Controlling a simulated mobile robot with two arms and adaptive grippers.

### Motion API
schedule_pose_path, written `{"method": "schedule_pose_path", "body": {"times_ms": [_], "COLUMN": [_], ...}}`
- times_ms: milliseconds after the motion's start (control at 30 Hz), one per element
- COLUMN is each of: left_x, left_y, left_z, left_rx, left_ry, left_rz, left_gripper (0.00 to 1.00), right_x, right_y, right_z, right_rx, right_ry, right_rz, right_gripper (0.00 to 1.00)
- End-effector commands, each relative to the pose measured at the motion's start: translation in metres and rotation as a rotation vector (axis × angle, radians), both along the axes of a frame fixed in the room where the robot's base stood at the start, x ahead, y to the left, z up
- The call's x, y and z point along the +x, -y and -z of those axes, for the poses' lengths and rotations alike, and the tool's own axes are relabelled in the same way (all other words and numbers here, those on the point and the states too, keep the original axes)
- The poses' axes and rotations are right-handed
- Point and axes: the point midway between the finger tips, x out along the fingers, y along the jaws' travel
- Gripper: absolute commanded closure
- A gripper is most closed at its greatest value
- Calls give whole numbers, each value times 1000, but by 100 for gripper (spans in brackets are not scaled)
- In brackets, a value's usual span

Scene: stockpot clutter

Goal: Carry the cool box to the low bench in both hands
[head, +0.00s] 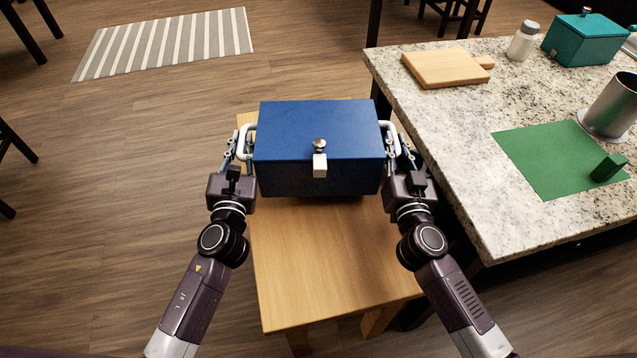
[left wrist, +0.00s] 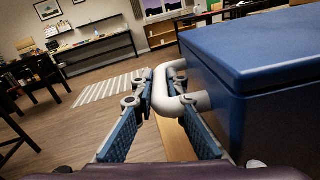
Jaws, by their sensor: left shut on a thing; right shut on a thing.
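The cool box (head: 318,145) is a blue box with a flat lid, a white latch and a white loop handle on each side. It looks level over the far part of the low wooden bench (head: 325,270); I cannot tell whether it touches the top. My left gripper (head: 240,148) is shut on the left handle, and the left wrist view shows its fingers (left wrist: 150,100) around that white handle (left wrist: 180,103) beside the blue box (left wrist: 255,75). My right gripper (head: 397,148) is shut on the right handle.
A granite counter (head: 450,130) stands close on the right, its edge near my right arm. Open floor with a striped rug (head: 165,42) lies left.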

Motion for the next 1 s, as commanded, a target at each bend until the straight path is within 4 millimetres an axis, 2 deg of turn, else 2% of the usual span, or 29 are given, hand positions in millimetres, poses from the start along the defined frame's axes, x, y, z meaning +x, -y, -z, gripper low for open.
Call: {"method": "schedule_pose_path", "body": {"times_ms": [267,1000], "left_x": [0,0], "left_y": [-1,-1], "left_z": [6,41], "left_rx": [1,1], "left_ry": [3,3], "left_rz": [-3,-4], "left_gripper": [100,100], "right_x": [1,1], "right_y": [1,1], "right_z": [6,41], "right_rx": [-1,-1], "right_ry": [2,2], "right_rz": [4,4], "right_gripper": [100,100]}}
